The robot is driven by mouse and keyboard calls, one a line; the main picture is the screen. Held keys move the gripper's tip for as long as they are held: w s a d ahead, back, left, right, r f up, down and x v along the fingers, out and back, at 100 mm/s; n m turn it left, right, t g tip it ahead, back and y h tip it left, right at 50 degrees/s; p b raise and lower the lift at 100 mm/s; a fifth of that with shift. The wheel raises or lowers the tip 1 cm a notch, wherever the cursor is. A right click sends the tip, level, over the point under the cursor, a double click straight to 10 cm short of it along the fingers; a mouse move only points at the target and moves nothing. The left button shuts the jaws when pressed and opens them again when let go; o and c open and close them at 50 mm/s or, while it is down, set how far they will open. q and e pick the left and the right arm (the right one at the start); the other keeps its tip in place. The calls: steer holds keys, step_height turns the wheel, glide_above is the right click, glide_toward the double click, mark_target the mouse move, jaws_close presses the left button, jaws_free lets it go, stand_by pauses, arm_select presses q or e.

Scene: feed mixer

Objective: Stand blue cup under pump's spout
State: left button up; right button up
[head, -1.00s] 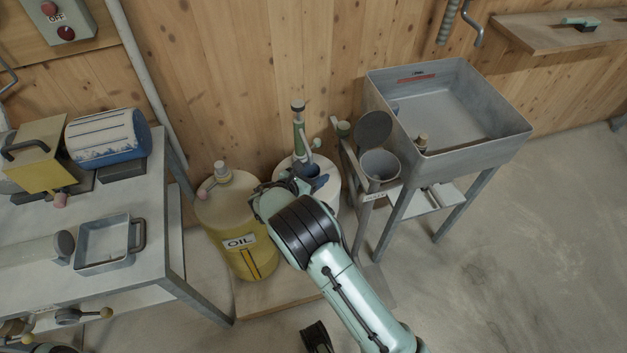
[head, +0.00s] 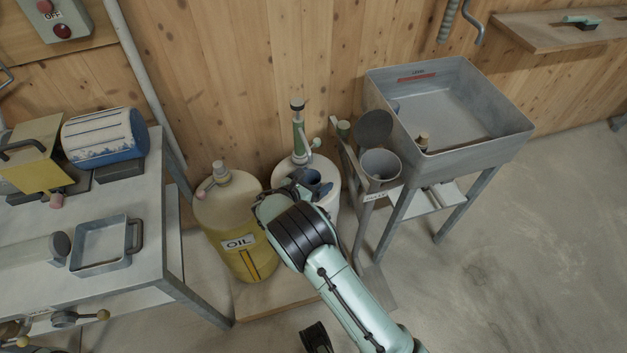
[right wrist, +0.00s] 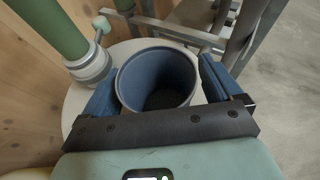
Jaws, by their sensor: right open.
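The blue cup (head: 312,177) stands upright on the pale round lid of the drum (head: 283,172), in front of the green pump (head: 299,135). In the right wrist view the cup (right wrist: 157,78) is empty and its mouth faces up. The pump's green column (right wrist: 60,30) rises at upper left, beside the cup. A small pale spout or lever (head: 316,144) sticks out from the pump; I cannot tell which. My right gripper (head: 311,182) is open, with one blue finger on each side of the cup. Whether the fingers touch it is unclear.
A yellow oil can (head: 232,215) stands close left of the drum. A grey bucket (head: 381,165) and a metal sink (head: 450,110) on legs are to the right. A workbench (head: 150,215) is at left. Wooden wall stands behind; open floor lies at right.

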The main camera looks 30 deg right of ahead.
steer(key=shift+r, duration=0.25)
arm_select(q)
steer(key=s+r+p, duration=0.1)
steer(key=s+d+r+g+p, duration=0.1)
steer(key=shift+s+r, duration=0.2)
steer(key=shift+s, duration=0.1)
arm_select(e)
steer(key=v, duration=1.2)
steer(key=shift+s+f, duration=0.1)
